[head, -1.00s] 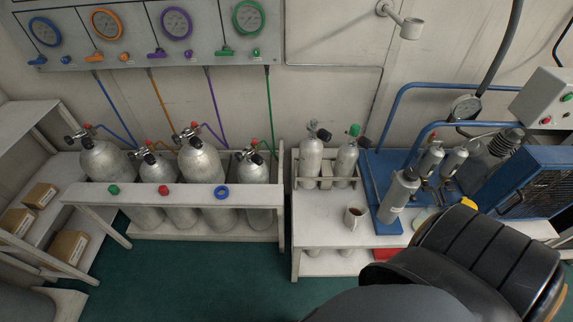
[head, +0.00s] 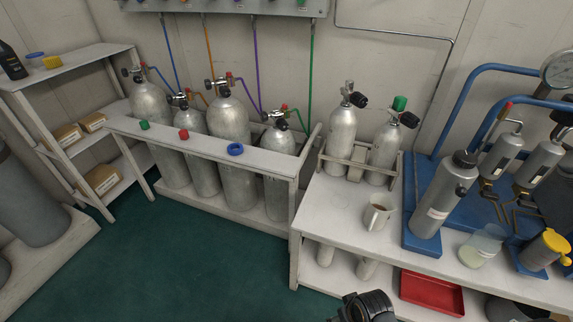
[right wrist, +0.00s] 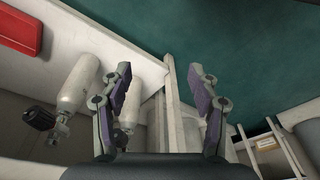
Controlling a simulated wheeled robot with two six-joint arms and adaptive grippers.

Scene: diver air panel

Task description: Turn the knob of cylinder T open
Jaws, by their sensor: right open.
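No cylinder shows a readable letter T. Several grey cylinders (head: 229,120) stand in a floor rack, with valves and coloured hoses at their tops. Two smaller cylinders stand in a holder on the bench: the left one (head: 341,131) has a black knob (head: 358,100), the right one (head: 384,152) a green cap (head: 400,103) and a black knob (head: 410,119). My right gripper (right wrist: 163,95) is open and empty in the right wrist view. Left of its fingers there is a pale cylinder (right wrist: 79,82) with a black knob (right wrist: 38,118); I cannot tell which cylinder this is. My left gripper is out of view.
A mug (head: 377,217), a grey bottle (head: 446,194) and a beaker (head: 482,246) stand on the bench. A red tray (head: 432,293) is low under it. A shelf (head: 70,66) with boxes stands at the left. The green floor (head: 190,270) before the rack is clear.

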